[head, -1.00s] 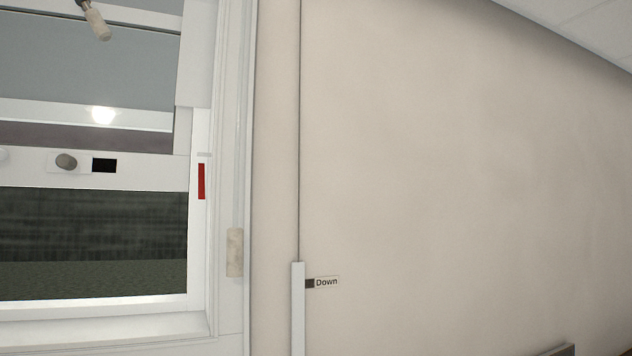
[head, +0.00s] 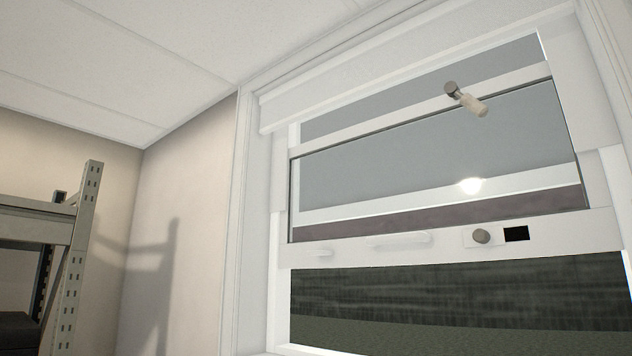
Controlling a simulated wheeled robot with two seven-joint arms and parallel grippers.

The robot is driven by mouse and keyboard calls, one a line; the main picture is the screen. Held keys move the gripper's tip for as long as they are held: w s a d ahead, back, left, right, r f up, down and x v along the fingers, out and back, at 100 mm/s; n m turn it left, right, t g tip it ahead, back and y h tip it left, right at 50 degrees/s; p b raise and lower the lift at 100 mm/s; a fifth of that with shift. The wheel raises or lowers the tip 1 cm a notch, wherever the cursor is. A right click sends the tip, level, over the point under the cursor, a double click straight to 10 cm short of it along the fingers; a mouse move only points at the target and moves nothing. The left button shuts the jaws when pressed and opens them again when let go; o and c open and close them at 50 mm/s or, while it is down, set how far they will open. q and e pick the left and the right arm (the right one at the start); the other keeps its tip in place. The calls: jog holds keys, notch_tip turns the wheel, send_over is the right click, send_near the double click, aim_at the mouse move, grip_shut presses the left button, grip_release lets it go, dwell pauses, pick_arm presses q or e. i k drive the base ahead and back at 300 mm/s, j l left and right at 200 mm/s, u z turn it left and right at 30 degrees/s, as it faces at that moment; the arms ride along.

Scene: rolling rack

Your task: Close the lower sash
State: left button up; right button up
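The lower sash (head: 400,243) shows in the head view, with its white bottom rail raised well above the window's bottom edge. Below the rail is a wide opening with dark ground and a dark band outside. A grey and tan handle (head: 467,100) sticks out near the sash's top rail. Neither of my grippers is in view.
A white window frame (head: 256,200) surrounds the sashes. A grey metal rack (head: 78,250) stands at the left and casts a shadow on the beige wall (head: 190,180). The wall between rack and window looks bare.

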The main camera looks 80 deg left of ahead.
aim_at(594, 228)
jog(key=u, duration=1.8)
